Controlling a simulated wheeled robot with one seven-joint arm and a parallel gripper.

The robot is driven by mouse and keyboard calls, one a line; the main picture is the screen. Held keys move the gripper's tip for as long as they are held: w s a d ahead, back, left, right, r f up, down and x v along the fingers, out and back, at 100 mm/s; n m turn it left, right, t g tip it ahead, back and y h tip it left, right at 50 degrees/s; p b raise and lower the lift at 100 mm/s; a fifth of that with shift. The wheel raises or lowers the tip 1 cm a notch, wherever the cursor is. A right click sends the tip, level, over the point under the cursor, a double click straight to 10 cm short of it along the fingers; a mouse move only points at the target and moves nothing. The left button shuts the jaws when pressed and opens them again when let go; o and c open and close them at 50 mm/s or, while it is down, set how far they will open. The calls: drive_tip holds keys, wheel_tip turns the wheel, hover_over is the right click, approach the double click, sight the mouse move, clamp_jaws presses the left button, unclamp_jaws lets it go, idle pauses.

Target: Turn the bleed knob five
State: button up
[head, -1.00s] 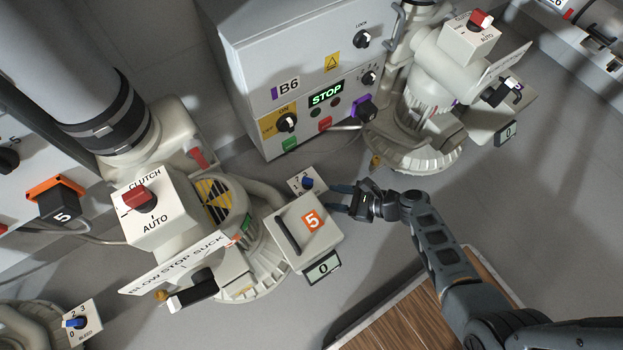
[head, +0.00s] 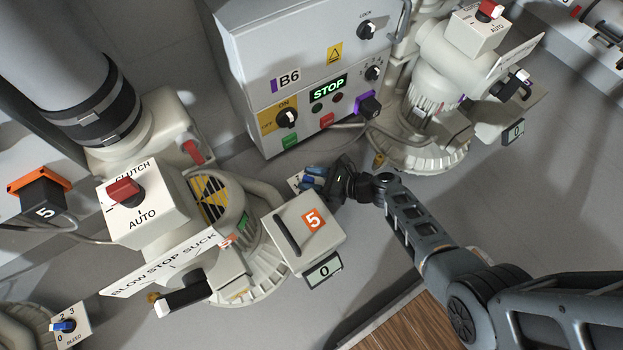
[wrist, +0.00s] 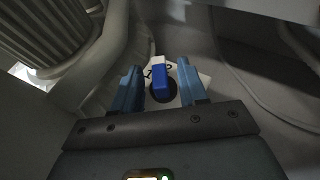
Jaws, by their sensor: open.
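The bleed knob of machine five is a blue bar with a white end on a black round base; it shows in the wrist view (wrist: 159,78) between my fingertips. Its white dial plate (wrist: 203,78) is partly hidden by my fingers. In the head view the plate (head: 294,182) is mostly covered by my gripper (head: 313,178). My gripper, also in the wrist view (wrist: 160,90), is open, with one blue finger on each side of the knob. I see gaps between fingers and knob. The machine's white box marked 5 (head: 325,240) stands just in front, with a display reading 0 (head: 324,271).
Control box B6 (head: 290,60) stands behind my gripper with a STOP display. A second blower (head: 440,100) is at the upper right. Another bleed knob (head: 63,326) is at the lower left. Cables and a hose lie close to the dial. Open floor lies right.

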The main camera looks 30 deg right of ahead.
clamp_jaws()
idle(0.3)
drive_tip(key=shift+d, duration=0.1)
drive_tip(key=n+g+y, duration=0.1)
drive_tip(key=n+g+y+b, duration=0.1)
drive_tip(key=n+y, duration=0.1)
drive_tip(key=shift+w+d+f+g, duration=0.1)
drive_tip(key=shift+f+g, duration=0.05)
drive_tip(key=shift+g, duration=0.25)
drive_tip(key=shift+n+g+y+b, duration=0.5)
drive_tip(key=shift+n+g+y, duration=0.2)
drive_tip(key=shift+n+g, duration=0.7)
drive_tip(key=shift+c, duration=0.2)
unclamp_jaws()
drive_tip(key=shift+o, duration=0.2)
